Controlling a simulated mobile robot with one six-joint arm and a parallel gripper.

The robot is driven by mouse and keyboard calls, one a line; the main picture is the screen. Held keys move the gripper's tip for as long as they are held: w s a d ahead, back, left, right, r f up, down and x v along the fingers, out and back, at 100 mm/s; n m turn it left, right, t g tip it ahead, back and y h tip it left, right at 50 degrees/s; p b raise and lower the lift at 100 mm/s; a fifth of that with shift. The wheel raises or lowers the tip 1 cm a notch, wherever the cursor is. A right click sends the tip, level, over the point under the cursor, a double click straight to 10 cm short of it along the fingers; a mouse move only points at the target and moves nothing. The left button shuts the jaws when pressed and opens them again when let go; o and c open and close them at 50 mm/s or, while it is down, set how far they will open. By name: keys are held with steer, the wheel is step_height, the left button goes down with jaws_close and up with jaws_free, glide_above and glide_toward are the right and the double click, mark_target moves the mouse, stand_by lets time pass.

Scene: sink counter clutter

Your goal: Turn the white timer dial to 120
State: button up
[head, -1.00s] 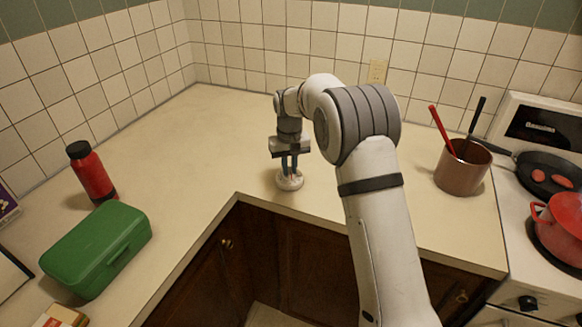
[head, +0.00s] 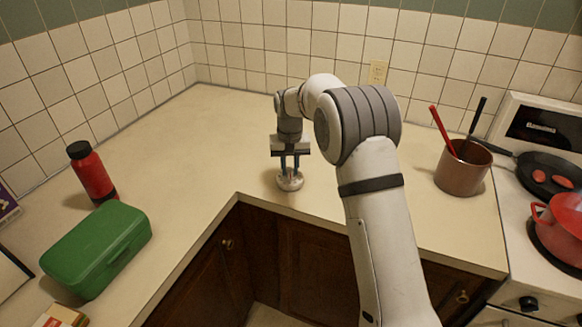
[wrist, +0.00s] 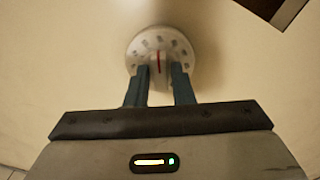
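The white timer (head: 290,185) stands on the counter near its inner corner edge, below my gripper (head: 290,171). In the wrist view the timer's round face (wrist: 142,50) shows a ring of dark marks, too blurred to read as numbers. A red line (wrist: 158,62) on the dial points roughly straight up in that view. My gripper (wrist: 162,72) is open, with its two blue-grey fingers apart, one at each side of the dial's middle. I cannot tell whether the fingertips touch the dial.
A red bottle (head: 92,173) and a green box (head: 97,248) stand on the left counter. A brown pot (head: 462,170) with utensils stands at the right, beside the stove with a pan (head: 535,172) and a red pot (head: 560,228). The counter behind the timer is clear.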

mark_target(290, 171)
steer(key=o, duration=0.3)
step_height(290, 171, up, 8)
steer(key=shift+f+b, duration=0.1)
steer(key=shift+b, duration=0.3)
